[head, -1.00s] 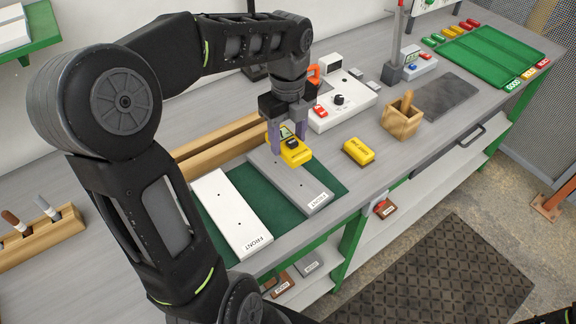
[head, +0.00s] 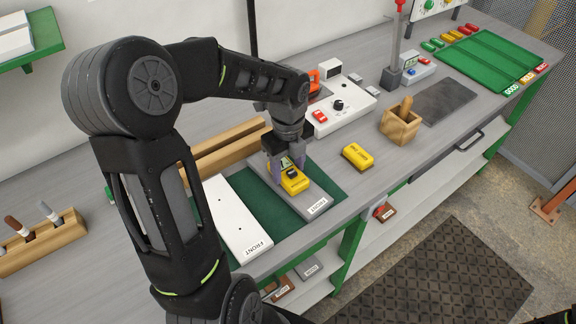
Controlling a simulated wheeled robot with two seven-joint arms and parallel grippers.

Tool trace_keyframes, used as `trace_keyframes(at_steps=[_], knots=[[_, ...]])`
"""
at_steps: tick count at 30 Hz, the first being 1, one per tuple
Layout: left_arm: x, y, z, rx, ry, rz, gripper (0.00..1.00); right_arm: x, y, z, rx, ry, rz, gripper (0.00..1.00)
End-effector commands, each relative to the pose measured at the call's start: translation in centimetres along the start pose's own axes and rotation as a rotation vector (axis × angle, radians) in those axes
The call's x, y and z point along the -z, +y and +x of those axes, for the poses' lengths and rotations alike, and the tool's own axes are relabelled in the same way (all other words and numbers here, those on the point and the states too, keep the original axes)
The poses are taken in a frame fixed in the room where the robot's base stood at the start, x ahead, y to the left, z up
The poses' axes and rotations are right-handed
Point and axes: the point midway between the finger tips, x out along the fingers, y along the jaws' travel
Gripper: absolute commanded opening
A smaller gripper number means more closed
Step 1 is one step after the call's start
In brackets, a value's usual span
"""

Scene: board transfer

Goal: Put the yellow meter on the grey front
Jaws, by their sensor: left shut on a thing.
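The yellow meter (head: 294,182) has a small grey-green display and a dark dial. My left gripper (head: 286,177) is shut on it from above, with a purple-grey finger on each side. The meter is at the grey front (head: 312,196), a grey panel labelled FRONT at its near end. I cannot tell whether the meter touches the panel or is just above it. The gripper and meter hide the panel's middle. My right gripper is not in view.
A white front (head: 238,222) lies left of the grey one, both on a green mat (head: 268,196). A second yellow block (head: 358,157) lies on the bench to the right. A wooden box (head: 401,126) and a white device (head: 340,106) stand farther back.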

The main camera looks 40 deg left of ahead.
Motion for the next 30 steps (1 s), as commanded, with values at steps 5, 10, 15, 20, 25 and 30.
trace_keyframes(at_steps=[5, 10, 15, 20, 25, 30], knots=[[-0.02, -0.02, -0.05, 0.001, -0.001, 0.000, 0.02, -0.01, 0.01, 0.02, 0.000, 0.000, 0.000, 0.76], [0.00, 0.01, 0.36, 0.000, 0.000, 0.000, 0.51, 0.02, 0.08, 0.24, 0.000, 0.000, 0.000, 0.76], [0.00, 0.01, 0.27, 0.000, 0.000, 0.000, 0.65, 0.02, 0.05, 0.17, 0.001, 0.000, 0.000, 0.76], [0.00, 0.01, 0.27, 0.000, 0.000, 0.000, 0.72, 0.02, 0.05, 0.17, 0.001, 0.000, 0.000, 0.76], [0.00, 0.00, 0.22, 0.000, 0.000, 0.000, 0.72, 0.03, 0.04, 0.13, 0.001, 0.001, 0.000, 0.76], [-0.04, -0.04, -0.55, 0.001, -0.002, 0.001, 0.72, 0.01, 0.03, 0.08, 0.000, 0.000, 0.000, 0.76]])
